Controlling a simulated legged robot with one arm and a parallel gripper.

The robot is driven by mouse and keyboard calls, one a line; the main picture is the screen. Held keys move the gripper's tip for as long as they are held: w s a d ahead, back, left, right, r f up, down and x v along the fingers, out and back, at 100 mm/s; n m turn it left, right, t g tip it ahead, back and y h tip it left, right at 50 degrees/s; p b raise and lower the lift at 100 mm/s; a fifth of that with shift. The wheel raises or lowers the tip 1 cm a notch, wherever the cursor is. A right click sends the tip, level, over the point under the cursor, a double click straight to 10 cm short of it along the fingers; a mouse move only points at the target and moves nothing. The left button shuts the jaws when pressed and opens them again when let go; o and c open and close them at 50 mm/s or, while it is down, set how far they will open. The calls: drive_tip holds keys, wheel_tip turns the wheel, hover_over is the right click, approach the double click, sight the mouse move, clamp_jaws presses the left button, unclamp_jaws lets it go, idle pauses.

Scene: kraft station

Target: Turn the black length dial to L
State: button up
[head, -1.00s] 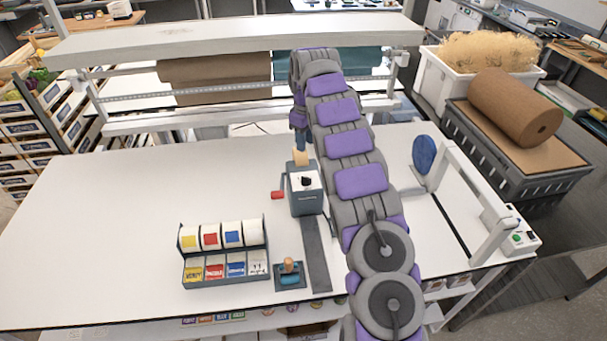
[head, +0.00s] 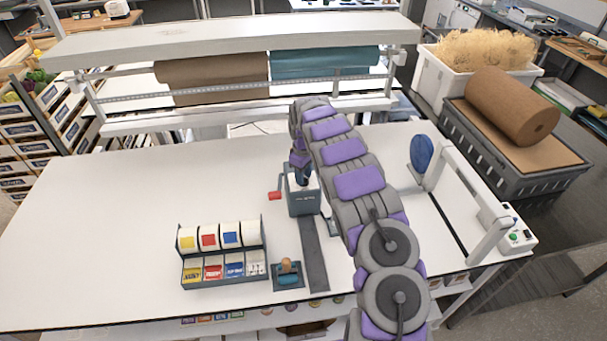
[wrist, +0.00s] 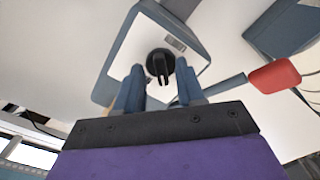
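The black length dial (wrist: 160,64) sits on the white top face of the grey dispenser box (head: 302,203). In the wrist view the dial's raised grip bar points toward my gripper, and it lies between and just beyond the fingertips. My gripper (wrist: 158,80) is open, with one blue-grey finger on each side of the dial's line. I cannot tell whether the fingers touch the dial. In the head view my gripper (head: 301,180) is over the box top and hides the dial. A label near the dial is too small to read.
A red handle (head: 275,196) sticks out from the box's left side, also seen in the wrist view (wrist: 274,76). A rack of tape rolls and small boxes (head: 222,255) and a wooden-knobbed stamp (head: 287,272) stand in front. The table's left side is clear.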

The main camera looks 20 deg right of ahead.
drive_tip(key=shift+d, duration=0.15)
drive_tip(key=shift+a, duration=0.2)
clamp_jaws()
